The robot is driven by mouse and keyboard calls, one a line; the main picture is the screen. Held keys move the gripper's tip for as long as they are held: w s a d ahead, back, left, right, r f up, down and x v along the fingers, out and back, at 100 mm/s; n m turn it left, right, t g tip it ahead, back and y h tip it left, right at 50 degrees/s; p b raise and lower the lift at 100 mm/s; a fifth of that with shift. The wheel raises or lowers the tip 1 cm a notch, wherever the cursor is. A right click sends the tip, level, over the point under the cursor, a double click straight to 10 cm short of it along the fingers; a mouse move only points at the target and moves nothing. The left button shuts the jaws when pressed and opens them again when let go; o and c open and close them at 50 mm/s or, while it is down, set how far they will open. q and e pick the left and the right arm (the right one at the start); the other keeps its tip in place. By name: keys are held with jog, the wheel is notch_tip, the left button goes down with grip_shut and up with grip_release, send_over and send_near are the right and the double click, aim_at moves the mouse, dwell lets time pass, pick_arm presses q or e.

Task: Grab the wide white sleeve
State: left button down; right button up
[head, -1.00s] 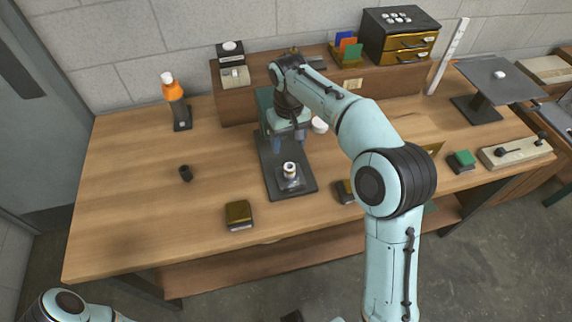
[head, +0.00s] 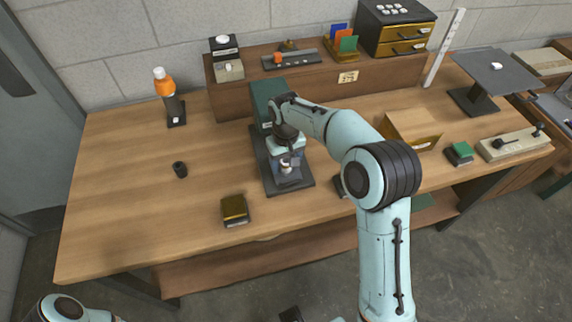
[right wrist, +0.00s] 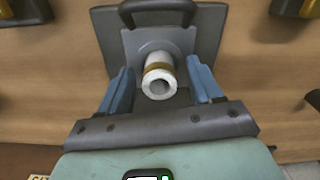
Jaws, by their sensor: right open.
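The white sleeve (right wrist: 159,84) is a short hollow cylinder with a brass-coloured band, standing on the grey plate of a dark press-like stand (right wrist: 205,35). In the head view the sleeve (head: 285,168) shows small and partly covered by my right gripper (head: 287,156). In the right wrist view my right gripper (right wrist: 160,72) is open, with one blue finger on each side of the sleeve and a visible gap on both sides.
The left table area is mostly clear.

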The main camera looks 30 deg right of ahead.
grip_shut()
jog(key=shift+r, duration=0.1)
